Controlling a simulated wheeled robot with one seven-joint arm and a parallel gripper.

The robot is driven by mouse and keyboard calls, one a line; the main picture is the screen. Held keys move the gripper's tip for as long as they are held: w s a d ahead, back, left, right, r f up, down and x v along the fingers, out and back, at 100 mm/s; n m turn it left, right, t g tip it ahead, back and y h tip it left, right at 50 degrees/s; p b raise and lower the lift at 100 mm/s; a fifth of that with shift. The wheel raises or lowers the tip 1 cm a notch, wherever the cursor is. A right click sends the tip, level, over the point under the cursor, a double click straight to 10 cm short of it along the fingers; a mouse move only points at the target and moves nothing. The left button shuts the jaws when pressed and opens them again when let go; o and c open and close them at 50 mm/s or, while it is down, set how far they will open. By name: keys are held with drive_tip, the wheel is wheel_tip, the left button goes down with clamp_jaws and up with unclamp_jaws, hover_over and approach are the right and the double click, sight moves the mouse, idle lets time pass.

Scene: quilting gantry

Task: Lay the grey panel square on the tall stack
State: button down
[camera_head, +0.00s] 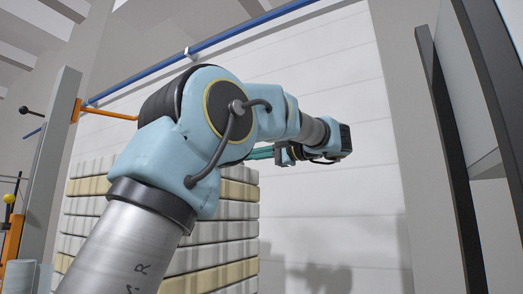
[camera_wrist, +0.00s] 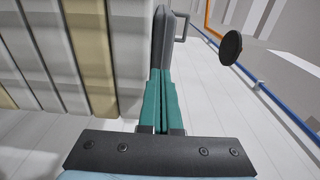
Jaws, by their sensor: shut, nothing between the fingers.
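The tall stack (camera_head: 225,232) of pale grey-white and tan layers stands behind my arm in the head view. My arm hides its middle and part of its top. In the wrist view the stack (camera_wrist: 98,50) fills the left side, its layers running as upright strips. My gripper (camera_wrist: 172,22) has teal fingers with grey tips, closed together and empty. It lies alongside the stack's outermost pale layer; whether it touches is unclear. In the head view my gripper (camera_head: 262,153) is at about the height of the stack's top. I cannot single out the grey panel among the pale layers.
A blue rail (camera_head: 225,36) runs along the pale plank wall (camera_head: 330,90). An orange bracket (camera_head: 105,113) juts out at left, and a black disc (camera_wrist: 231,47) shows in the wrist view. Dark frame posts (camera_head: 450,150) stand at right. The space right of the stack looks clear.

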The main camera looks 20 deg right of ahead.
drive_tip(key=p+x, duration=0.2)
drive_tip(key=x, duration=0.5)
drive_tip(key=shift+r+p, duration=0.15)
drive_tip(key=shift+p, duration=0.2)
drive_tip(key=shift+w+a, duration=0.25)
drive_tip(key=shift+w, duration=0.1)
drive_tip(key=shift+w+a+f+b, duration=0.3)
drive_tip(key=shift+w+a+b, duration=0.2)
drive_tip(key=shift+w+a, duration=0.1)
drive_tip(key=shift+w+a+r, duration=0.1)
drive_tip(key=shift+w, duration=0.1)
